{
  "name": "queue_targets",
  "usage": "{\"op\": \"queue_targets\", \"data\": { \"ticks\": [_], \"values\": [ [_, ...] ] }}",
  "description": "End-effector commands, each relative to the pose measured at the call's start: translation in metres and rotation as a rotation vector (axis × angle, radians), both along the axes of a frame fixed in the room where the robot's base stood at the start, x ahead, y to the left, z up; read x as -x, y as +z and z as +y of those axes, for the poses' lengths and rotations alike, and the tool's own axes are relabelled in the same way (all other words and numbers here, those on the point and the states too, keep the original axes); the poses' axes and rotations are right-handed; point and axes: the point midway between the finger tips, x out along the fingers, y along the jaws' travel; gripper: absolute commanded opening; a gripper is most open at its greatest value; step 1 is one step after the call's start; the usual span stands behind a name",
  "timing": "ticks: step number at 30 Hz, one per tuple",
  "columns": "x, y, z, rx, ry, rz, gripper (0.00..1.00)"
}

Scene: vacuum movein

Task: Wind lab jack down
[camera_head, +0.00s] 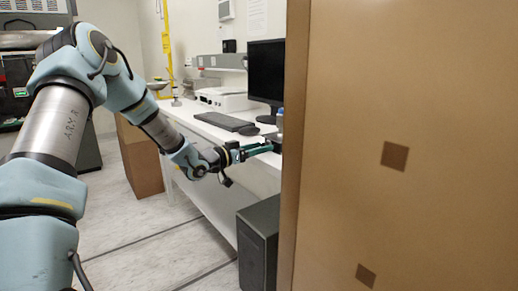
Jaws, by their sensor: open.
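I cannot make out the lab jack for sure. A small grey-blue object (280,118) shows on the white bench (208,130), mostly cut off by the tall brown panel, and I cannot tell what it is. My gripper (266,149), with green fingers, is open at the bench's front edge, below and left of that object. Its fingertips end close to the panel's edge in the picture. I see nothing between the fingers, though they are small in view.
A large brown panel (400,150) blocks the right half of the view. The bench carries a monitor (266,72), a keyboard (226,122) and a white instrument (222,99). A dark box (258,243) stands below my gripper. A brown carton (141,160) stands left; floor between is clear.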

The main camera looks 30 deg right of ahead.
Motion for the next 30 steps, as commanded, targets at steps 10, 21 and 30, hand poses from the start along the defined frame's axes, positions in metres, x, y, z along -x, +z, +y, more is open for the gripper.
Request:
{"op": "queue_targets", "data": {
  "ticks": [10,21,30],
  "values": [
    [0.003,-0.001,0.021,-0.001,0.001,-0.002,0.67],
    [0.016,-0.001,0.089,-0.001,0.003,-0.002,0.67],
    [0.021,0.000,0.107,0.000,0.000,0.000,0.67]
  ]
}}
